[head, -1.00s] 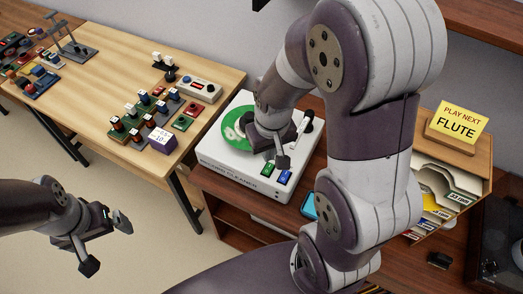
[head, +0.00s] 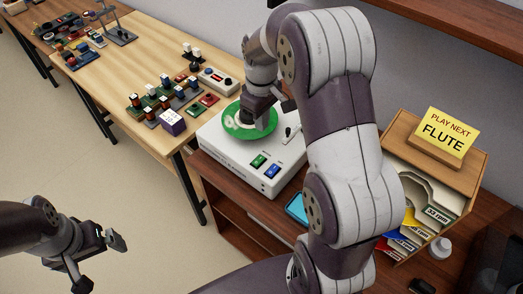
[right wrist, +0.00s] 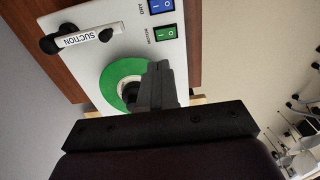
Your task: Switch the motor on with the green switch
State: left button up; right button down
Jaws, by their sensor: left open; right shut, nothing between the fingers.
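The white machine (head: 222,146) stands on the brown wooden cabinet, with a green disc with a pale centre (head: 234,131) on top. The green switch (head: 258,161) is on its near part, beside a blue switch (head: 271,170). In the right wrist view the green switch (right wrist: 166,33) has a label reading MOTOR, with the blue switch (right wrist: 161,6) next to it. I cannot tell which way either rocker is pressed. My right gripper (head: 264,122) is shut and empty over the disc, apart from the switches; its fingers also show in the right wrist view (right wrist: 158,80). My left gripper (head: 103,262) is open and empty over the floor.
A black-knobbed handle labelled SUCTION (right wrist: 88,37) is on the machine beside the disc. A light wooden table (head: 125,83) with small switch boxes stands at the left. A record rack (head: 432,195) with a yellow PLAY NEXT FLUTE sign (head: 446,132) is at the right.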

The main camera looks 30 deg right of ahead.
aim_at(261, 158)
notch_tip(261, 158, down, 12)
jog(key=shift+w+f+p, duration=0.15)
jog(key=shift+p, duration=0.75)
jog(key=shift+a+f, duration=0.1)
jog(key=shift+f, duration=0.3)
